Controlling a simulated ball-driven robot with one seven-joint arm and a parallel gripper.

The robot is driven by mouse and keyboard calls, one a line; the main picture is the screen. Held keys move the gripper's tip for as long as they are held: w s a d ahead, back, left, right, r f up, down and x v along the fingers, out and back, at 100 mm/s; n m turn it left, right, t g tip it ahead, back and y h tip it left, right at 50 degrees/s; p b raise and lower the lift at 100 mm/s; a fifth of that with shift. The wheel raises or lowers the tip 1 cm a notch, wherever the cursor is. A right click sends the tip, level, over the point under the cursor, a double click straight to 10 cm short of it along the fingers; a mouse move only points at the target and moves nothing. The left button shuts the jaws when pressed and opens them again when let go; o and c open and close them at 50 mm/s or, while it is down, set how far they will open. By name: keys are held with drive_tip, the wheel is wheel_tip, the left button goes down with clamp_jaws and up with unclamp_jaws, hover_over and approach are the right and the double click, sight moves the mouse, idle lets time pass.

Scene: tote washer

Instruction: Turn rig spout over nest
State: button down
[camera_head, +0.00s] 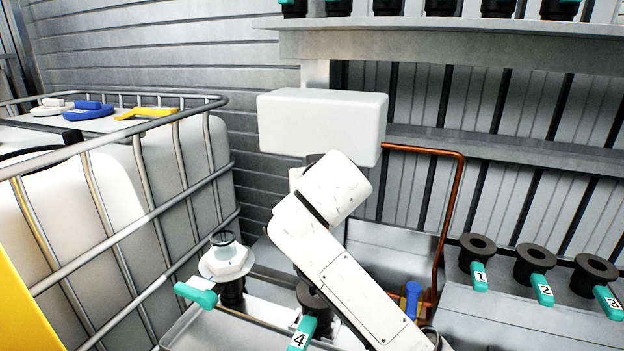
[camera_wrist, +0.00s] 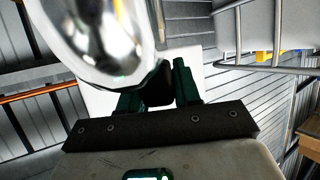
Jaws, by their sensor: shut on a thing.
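My gripper (camera_wrist: 158,92) shows in the wrist view, its two dark green fingers shut on a black piece (camera_wrist: 160,84). A shiny, curved metal part (camera_wrist: 98,38), perhaps the rig spout, fills the upper left there, close to the lens; how it joins the black piece is unclear. In the head view my white arm hides the gripper and the spout. A white box (camera_head: 322,122) stands behind the arm. Below it are a black fitting with a teal handle marked 4 (camera_head: 303,330) and a white collar with a clear top (camera_head: 226,262). I cannot tell which part is the nest.
A caged white tank (camera_head: 170,165) stands at left, with blue and yellow items on top. Black fittings with teal handles marked 1 (camera_head: 478,262), 2 (camera_head: 535,271) and 3 (camera_head: 596,280) stand at right. A copper-coloured pipe (camera_head: 450,205) rises just right of my arm.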

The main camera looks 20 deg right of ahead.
drive_tip(key=c, duration=0.9)
unclamp_jaws()
drive_tip(key=b+v, duration=0.2)
drive_tip(key=v, duration=0.8)
drive_tip(key=shift+s+r, duration=0.15)
drive_tip(key=shift+s, duration=0.2)
